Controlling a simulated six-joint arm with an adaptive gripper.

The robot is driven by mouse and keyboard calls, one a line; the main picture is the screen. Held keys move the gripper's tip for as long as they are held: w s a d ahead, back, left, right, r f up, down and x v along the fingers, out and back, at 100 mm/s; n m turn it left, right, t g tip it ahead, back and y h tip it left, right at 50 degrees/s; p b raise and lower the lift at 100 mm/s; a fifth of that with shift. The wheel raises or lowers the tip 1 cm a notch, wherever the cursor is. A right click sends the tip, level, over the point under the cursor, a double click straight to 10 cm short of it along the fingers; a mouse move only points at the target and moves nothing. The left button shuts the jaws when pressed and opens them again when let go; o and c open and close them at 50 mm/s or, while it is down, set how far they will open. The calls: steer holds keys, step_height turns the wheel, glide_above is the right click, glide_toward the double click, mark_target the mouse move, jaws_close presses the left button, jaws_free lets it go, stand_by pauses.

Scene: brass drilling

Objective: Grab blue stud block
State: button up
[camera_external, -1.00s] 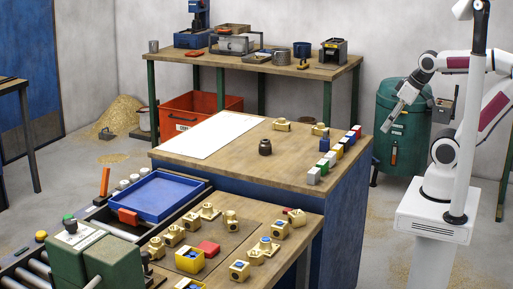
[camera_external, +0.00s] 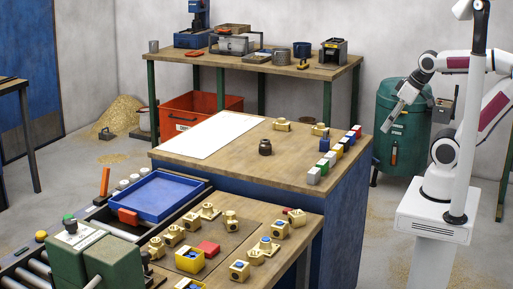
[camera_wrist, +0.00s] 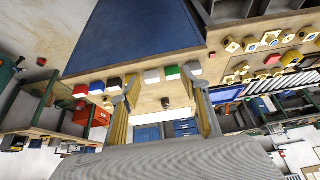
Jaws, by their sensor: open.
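My gripper (camera_external: 391,125) hangs to the right of the bench, in the air and apart from the blocks. In the wrist view its two fingers (camera_wrist: 158,92) are spread with nothing held between them.
Brass parts (camera_external: 282,124) and a dark round part (camera_external: 265,147) stand on the bench by a white sheet (camera_external: 212,134). A green drum (camera_external: 405,150) stands behind my gripper.

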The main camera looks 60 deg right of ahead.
steer(key=w+d+f+t+h, duration=0.2)
steer(key=w+d, duration=0.6)
steer(key=d, duration=0.1)
steer(key=w+d+f+t+h, duration=0.1)
steer(key=w+d+f+h, duration=0.1)
steer(key=w+d, duration=0.7)
steer(key=n+t+y, duration=0.2)
steer(key=t+y, duration=0.1)
steer(key=y, duration=0.1)
glide_toward(325, 141)
steer(key=d, duration=0.5)
steer(key=shift+s+d+f, duration=0.1)
steer(key=shift+s+d, duration=0.1)
steer(key=shift+d, duration=0.1)
steer(key=shift+s+a+f+t+y, duration=0.3)
steer(key=shift+f+t+y, duration=0.25)
steer(key=shift+y, duration=0.15)
steer(key=shift+s+a+f+t+y, duration=0.2)
steer(key=shift+s+a+t+y, duration=0.15)
steer(key=shift+y, duration=0.15)
steer(key=shift+w, duration=0.1)
steer(key=shift+x, duration=3.3)
